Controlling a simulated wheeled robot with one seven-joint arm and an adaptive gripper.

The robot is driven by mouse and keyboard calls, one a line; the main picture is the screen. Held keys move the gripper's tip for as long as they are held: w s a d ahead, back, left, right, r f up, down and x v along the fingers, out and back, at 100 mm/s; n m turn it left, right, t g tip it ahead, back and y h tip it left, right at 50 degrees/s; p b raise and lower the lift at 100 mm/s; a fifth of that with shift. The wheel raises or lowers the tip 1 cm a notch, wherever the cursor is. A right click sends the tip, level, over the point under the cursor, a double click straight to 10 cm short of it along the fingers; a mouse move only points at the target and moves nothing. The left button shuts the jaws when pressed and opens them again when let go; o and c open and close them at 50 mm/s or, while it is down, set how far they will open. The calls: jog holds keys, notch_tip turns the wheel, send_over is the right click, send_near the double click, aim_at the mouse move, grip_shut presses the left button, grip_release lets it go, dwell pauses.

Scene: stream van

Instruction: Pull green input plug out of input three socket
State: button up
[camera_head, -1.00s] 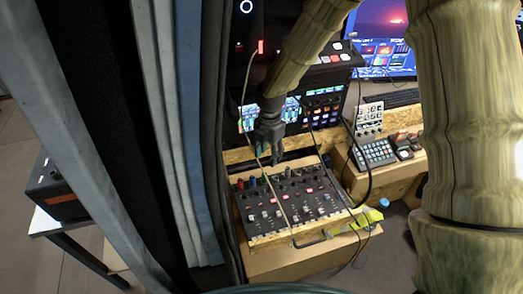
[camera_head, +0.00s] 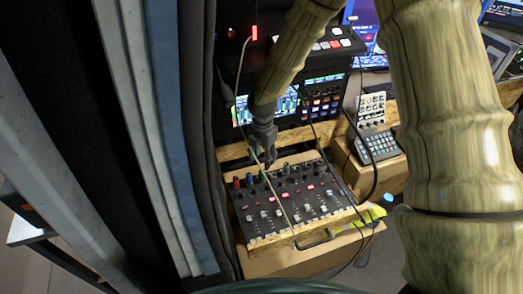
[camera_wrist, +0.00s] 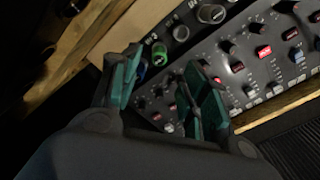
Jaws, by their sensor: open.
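The green input plug (camera_wrist: 160,54) is a short green cylinder standing in the input row of a black audio mixer (camera_head: 322,203). In the head view the green plug (camera_head: 262,176) shows small, just below my gripper, beside a blue plug (camera_head: 249,180) and a red plug (camera_head: 236,182). My gripper (camera_wrist: 163,62) is open, its two dark teal fingers pointing at the input row. The green plug shows between the fingertips in the wrist view; whether they touch it I cannot tell. The blue plug (camera_wrist: 142,70) is partly hidden by the left finger. The socket under the green plug is hidden.
Empty-looking round sockets (camera_wrist: 212,14) continue along the row. A thin cable (camera_head: 240,75) hangs down in front of the mixer. A keypad (camera_head: 377,148) stands on the wooden shelf to the right. Curtains (camera_head: 165,130) close off the left side.

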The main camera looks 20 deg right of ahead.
aim_at(262, 170)
jog(key=shift+f+p, duration=0.9)
jog(key=shift+f, duration=2.95)
grip_shut()
